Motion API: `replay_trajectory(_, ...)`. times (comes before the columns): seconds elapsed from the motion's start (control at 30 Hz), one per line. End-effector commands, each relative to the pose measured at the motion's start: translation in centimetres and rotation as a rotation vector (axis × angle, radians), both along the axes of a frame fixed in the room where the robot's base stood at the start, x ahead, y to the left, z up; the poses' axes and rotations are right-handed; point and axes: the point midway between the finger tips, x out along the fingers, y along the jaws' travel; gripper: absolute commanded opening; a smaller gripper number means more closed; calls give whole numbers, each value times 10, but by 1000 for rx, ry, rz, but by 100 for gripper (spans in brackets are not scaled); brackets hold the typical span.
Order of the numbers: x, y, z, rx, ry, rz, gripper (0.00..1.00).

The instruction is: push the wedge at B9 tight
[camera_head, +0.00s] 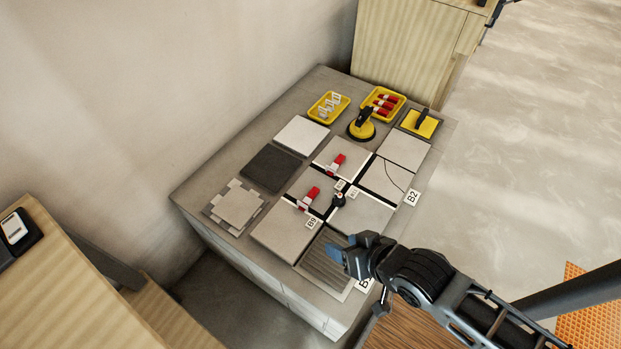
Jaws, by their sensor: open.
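The label B9 (312,223) lies on the tile layout, at the joint on its left side. A red wedge (310,195) with a white clip sits at that joint, just above the label. How far the wedge is pushed into its clip is too small to tell. My gripper (338,254) is over the lower right of the slab, near the ribbed grey patch.
A second red wedge (336,163) sits farther back. A small black round piece (338,200) stands between the tiles. At the back are a yellow tray of white clips (328,107), a yellow tray of red wedges (383,104), a yellow suction cup (362,126) and a yellow float (420,124).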

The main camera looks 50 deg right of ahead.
Motion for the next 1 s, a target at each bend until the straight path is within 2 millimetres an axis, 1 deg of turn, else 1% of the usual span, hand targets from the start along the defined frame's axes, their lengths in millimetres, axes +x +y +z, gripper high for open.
replay_trajectory(0.03,19,-11,-20,32,35,-54,53)
replay_trajectory(0.1,38,-24,-42,82,94,-132,53)
replay_trajectory(0.17,54,-35,-59,125,146,-201,53)
replay_trajectory(0.2,66,-43,-68,154,178,-248,53)
replay_trajectory(0.27,82,-56,-79,196,227,-318,53)
replay_trajectory(0.3,93,-64,-85,225,259,-368,53)
replay_trajectory(0.4,119,-84,-94,296,339,-491,53)
replay_trajectory(0.53,151,-108,-94,383,439,-644,53)
replay_trajectory(0.6,164,-119,-90,423,485,-717,53)
replay_trajectory(0.7,178,-131,-81,467,542,-802,53)
replay_trajectory(0.87,190,-141,-70,507,597,-878,53)
replay_trajectory(1.0,192,-143,-72,517,614,-899,53)
